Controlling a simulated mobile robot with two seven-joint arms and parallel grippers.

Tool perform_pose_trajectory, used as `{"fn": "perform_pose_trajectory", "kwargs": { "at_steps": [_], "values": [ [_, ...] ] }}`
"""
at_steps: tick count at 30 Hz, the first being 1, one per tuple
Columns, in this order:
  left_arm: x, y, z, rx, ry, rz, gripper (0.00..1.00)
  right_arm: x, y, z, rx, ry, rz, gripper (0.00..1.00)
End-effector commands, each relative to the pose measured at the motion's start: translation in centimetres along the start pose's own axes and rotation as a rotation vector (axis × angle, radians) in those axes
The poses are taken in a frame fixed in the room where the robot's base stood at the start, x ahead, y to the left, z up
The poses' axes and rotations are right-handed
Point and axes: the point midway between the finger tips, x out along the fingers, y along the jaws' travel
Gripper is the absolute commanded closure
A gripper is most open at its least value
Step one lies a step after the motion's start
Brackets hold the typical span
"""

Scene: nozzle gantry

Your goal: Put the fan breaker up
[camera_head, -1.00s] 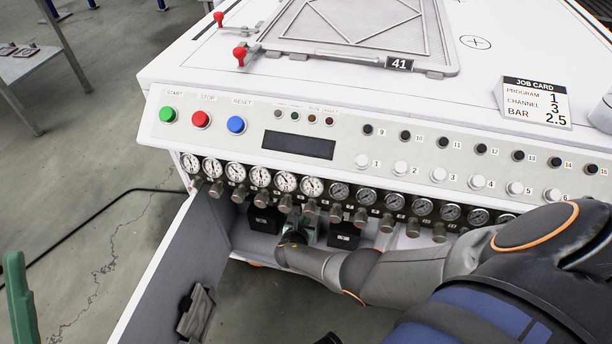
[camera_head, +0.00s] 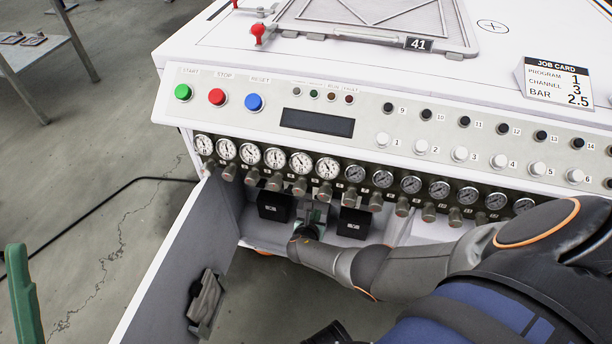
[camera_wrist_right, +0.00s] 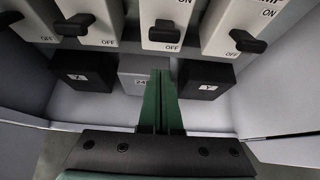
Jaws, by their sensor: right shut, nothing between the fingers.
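In the right wrist view, a row of breakers with black levers hangs above the gripper. The middle breaker's lever (camera_wrist_right: 165,32) and the right breaker's lever (camera_wrist_right: 247,42) sit near their OFF marks. Two more levers, one of them the left lever (camera_wrist_right: 72,25), show on the left. The breakers' names are mostly cut off, so I cannot tell which is the fan. My right gripper (camera_wrist_right: 160,74) is shut and empty, its green fingers below the middle breaker, apart from its lever. In the head view the right gripper (camera_head: 314,212) is inside the open cabinet, partly hidden. My left gripper is out of view.
Two black boxes (camera_wrist_right: 83,75) (camera_wrist_right: 208,80) flank a grey box (camera_wrist_right: 134,76) behind the fingers. The open cabinet door (camera_head: 180,262) stands to the left. Gauges (camera_head: 275,158) and knobs overhang the opening. A green object (camera_head: 23,300) stands at the left edge.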

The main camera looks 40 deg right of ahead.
Motion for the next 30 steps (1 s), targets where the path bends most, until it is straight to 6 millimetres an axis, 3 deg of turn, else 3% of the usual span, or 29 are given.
{"fn": "perform_pose_trajectory", "kwargs": {
  "at_steps": [1,2,6,7,9,15,23,30],
  "values": [
    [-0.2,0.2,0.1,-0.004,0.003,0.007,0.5,0.3,-0.3,-0.4,0.0,0.001,-0.001,1.0],
    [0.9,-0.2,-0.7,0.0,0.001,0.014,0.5,-0.8,-0.2,0.6,0.001,0.001,0.001,1.0],
    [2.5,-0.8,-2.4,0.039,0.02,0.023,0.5,-2.8,-0.2,1.5,0.001,0.004,0.002,1.0],
    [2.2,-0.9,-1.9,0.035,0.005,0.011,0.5,-2.6,-0.2,1.2,0.0,0.003,0.001,1.0],
    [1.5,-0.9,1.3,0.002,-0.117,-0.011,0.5,-2.9,-0.2,1.3,-0.001,0.004,0.0,1.0],
    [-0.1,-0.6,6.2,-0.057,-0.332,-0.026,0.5,-4.0,-0.2,1.7,-0.001,0.005,0.002,1.0],
    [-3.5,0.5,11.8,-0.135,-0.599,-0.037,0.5,-5.2,-0.2,2.2,-0.001,0.005,0.0,1.0],
    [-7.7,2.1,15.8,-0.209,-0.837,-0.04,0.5,-6.2,-0.2,2.8,0.0,0.006,0.001,1.0]
  ]
}}
